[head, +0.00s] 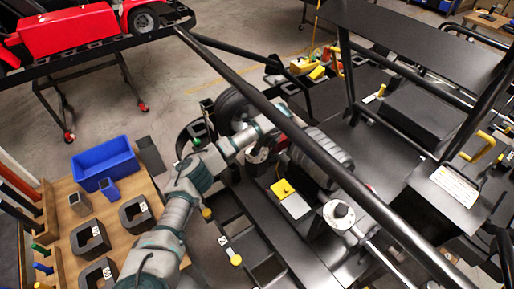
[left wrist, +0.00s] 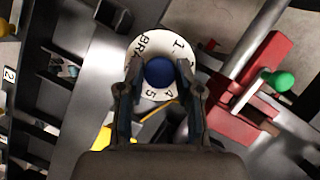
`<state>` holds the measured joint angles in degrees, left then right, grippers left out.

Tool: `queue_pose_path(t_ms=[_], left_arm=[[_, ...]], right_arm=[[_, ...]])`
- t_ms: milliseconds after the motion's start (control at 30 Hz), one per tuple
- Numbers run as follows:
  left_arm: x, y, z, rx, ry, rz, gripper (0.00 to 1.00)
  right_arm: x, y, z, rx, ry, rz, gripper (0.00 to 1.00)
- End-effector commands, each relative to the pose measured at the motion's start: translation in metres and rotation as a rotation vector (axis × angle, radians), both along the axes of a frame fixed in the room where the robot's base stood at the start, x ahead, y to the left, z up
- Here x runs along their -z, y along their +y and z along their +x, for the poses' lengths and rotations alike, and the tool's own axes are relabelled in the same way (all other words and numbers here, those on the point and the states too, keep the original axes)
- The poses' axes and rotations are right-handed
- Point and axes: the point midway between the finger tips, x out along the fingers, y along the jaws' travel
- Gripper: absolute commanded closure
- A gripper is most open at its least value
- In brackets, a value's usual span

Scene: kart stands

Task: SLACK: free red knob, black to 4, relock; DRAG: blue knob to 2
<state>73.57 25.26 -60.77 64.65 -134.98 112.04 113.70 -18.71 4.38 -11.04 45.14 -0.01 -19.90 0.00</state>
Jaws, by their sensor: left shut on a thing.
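My left gripper (left wrist: 159,84) is shut on the blue knob, one finger on each side. In the head view my left gripper (head: 262,152) is at the kart frame behind a black diagonal bar, and the knob is hidden there. I cannot make out a red knob or a black knob. My right gripper does not show.
A red block (left wrist: 252,85) with a green knob (left wrist: 281,81) stands right of the dial. The black diagonal bar (head: 300,140) crosses in front of my left arm. A wooden table (head: 135,240) with a blue bin (head: 105,163) is at the left; open floor lies beyond.

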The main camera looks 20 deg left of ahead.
Motion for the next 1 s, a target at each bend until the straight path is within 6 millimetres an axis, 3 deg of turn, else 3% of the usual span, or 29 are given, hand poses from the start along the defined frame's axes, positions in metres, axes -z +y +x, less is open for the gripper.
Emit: queue_pose_path(t_ms=[300,333,433,767,1000], left_arm=[[0.006,-0.003,-0.002,0.004,0.011,-0.004,1.00],[0.006,-0.003,-0.002,0.004,0.011,-0.004,0.63],[0.005,-0.002,-0.002,0.004,0.008,-0.005,0.41],[-0.001,-0.002,-0.001,0.002,0.001,-0.002,0.41],[-0.038,-0.017,0.000,0.005,-0.004,-0.001,0.41]], right_arm=[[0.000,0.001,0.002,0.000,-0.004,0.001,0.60],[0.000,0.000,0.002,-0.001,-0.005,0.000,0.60],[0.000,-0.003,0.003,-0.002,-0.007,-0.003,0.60],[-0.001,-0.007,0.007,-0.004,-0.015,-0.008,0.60],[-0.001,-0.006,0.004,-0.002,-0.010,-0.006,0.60]])
